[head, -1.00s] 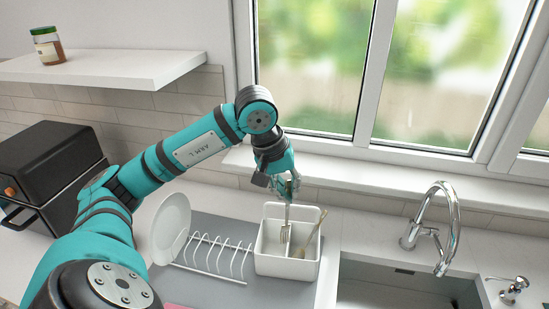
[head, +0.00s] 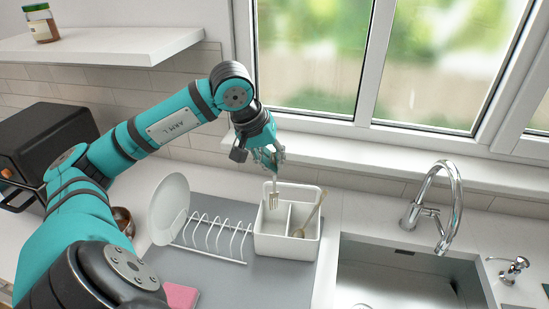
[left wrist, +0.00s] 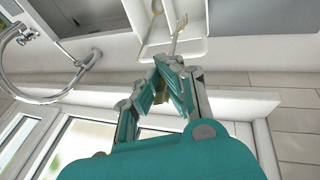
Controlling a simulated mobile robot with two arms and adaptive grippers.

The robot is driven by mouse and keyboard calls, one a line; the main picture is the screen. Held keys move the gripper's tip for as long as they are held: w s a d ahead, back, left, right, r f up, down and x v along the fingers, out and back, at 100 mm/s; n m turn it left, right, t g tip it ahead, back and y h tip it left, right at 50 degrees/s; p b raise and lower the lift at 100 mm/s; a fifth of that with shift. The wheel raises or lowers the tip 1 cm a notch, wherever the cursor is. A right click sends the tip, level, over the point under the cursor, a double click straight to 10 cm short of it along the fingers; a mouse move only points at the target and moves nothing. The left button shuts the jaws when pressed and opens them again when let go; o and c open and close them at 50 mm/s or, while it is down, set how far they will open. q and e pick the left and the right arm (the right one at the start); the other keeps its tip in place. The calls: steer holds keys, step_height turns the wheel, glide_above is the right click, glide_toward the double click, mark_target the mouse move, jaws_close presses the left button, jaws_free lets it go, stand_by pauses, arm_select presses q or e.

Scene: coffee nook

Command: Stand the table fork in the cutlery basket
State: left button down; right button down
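My left gripper (head: 268,158) is shut on the table fork (head: 273,200) near its handle end. The metal fork hangs tines down, close to upright. In the head view its tines overlap the left compartment of the white cutlery basket (head: 285,247), near the back. Whether the tines are below the rim is hard to tell. The basket has a divider. A wooden spoon (head: 312,215) leans in its right compartment. The left wrist view shows the fork (left wrist: 176,38) reaching from the fingers (left wrist: 168,72) towards the basket (left wrist: 190,47), beside the spoon (left wrist: 154,22). My right gripper is out of view.
A white plate (head: 169,209) stands in a wire dish rack (head: 215,238) left of the basket, on a grey mat (head: 240,285). A pink item (head: 181,296) lies in front. The sink (head: 400,282) and tap (head: 452,205) are right; the window sill is behind.

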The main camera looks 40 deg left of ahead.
arm_select(q)
step_height(320, 180, down, 10)
steer(key=b, duration=0.8)
steer(key=shift+r, duration=0.25)
steer(key=c, duration=1.4)
jaws_free()
steer(key=shift+r, duration=0.25)
glide_toward(274, 190)
steer(key=shift+v, duration=1)
steer(key=shift+s+d, duration=0.15)
